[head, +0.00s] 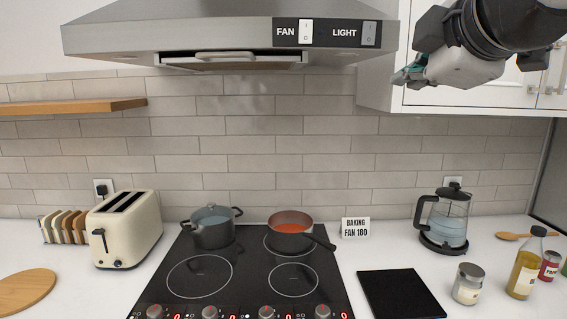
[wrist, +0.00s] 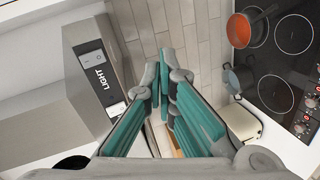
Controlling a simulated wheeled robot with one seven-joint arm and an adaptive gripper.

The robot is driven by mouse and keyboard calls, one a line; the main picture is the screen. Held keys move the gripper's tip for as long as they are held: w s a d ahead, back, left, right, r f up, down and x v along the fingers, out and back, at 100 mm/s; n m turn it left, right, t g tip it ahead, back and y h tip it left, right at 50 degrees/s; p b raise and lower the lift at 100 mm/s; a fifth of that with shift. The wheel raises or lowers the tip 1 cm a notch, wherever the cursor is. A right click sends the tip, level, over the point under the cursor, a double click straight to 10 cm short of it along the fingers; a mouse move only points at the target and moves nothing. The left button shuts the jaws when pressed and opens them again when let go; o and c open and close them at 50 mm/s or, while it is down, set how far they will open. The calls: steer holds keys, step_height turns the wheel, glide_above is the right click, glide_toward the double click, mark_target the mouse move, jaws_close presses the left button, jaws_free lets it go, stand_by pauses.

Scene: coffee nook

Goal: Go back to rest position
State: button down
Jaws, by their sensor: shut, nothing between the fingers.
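My gripper (head: 408,76) is at the upper right of the head view, raised in front of the white wall cabinet and to the right of the range hood. In the wrist view, its teal-padded fingers (wrist: 164,92) are brought together at the tips with nothing between them. The hood's light switch (head: 369,34) and fan switch (head: 306,32) are to the left of my gripper, and the fingers are apart from them in the head view.
The range hood (head: 190,30) and white cabinet (head: 470,95) are close to my arm. Below are the black hob (head: 238,262) with a grey pot (head: 212,232) and a pan (head: 290,240), a toaster (head: 125,235) and a kettle (head: 447,220). The air above the counter is clear.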

steer(key=s+f+m+g, duration=0.4)
steer(key=s+f+m, duration=0.3)
steer(key=f, duration=0.7)
steer(key=s+f+m+g, duration=0.5)
steer(key=s+f+m, duration=0.3)
steer(key=f, duration=0.7)
steer(key=shift+s+d+g, duration=0.15)
steer(key=shift+s+g, duration=0.15)
steer(key=shift+s, duration=0.75)
steer(key=shift+r, duration=0.1)
